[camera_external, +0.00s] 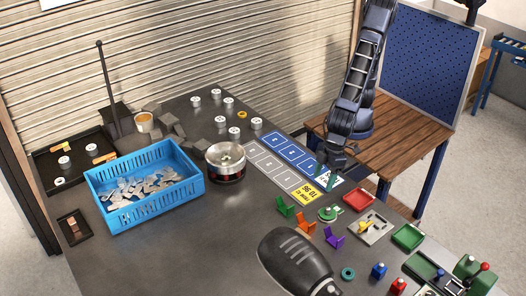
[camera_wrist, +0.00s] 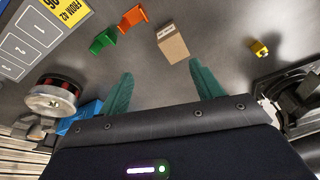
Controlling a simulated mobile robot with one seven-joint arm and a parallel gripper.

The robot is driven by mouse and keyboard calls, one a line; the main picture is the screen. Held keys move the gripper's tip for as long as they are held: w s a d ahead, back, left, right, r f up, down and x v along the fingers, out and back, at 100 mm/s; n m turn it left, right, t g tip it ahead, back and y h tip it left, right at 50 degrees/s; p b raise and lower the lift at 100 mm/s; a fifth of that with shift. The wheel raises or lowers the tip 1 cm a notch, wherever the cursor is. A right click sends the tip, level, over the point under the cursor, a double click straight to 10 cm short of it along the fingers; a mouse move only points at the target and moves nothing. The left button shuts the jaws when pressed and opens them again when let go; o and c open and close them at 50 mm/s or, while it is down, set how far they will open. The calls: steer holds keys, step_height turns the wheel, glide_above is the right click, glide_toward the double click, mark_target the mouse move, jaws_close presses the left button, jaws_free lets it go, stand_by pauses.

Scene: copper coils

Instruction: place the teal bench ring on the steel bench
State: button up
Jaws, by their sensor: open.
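The teal bench ring (camera_external: 347,273) lies flat on the dark grey steel bench (camera_external: 235,250) near the front, just right of a large black rounded object. I do not make out the ring in the wrist view. My gripper (camera_external: 327,179) is above the bench by the end of the blue and grey numbered strips, well behind the ring in the picture. In the wrist view my gripper (camera_wrist: 161,86) shows two teal fingers spread wide with nothing between them. The bench surface also shows in the wrist view (camera_wrist: 75,60).
A blue crate (camera_external: 152,213) of metal pieces and a round metal pot (camera_external: 226,160) stand left. Green (camera_external: 285,207), orange (camera_external: 306,224) and purple (camera_external: 334,238) pieces stand between my gripper and the ring. Trays crowd the right. The bench's front left is clear.

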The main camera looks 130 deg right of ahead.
steer(key=s+d+r, duration=0.4)
steer(key=s+d, duration=0.1)
steer(key=d, duration=0.3)
steer(key=s+d+r+n+y, duration=0.1)
steer(key=s+d+r, duration=0.4)
steer(key=d, duration=0.3)
steer(key=s+d+r, duration=0.4)
steer(key=s+d, duration=0.1)
steer(key=d, duration=0.3)
steer(key=s+d, duration=0.4)
steer(key=s, duration=0.3)
steer(key=s+d+n+t, duration=0.1)
steer(key=s+d, duration=0.2)
steer(key=s, duration=0.4)
steer(key=s+d+n+h, duration=0.1)
steer(key=s+d, duration=0.3)
steer(key=s, duration=0.3)
steer(key=shift+s+d+f+t, duration=0.35)
steer(key=shift+s+f+t, duration=0.05)
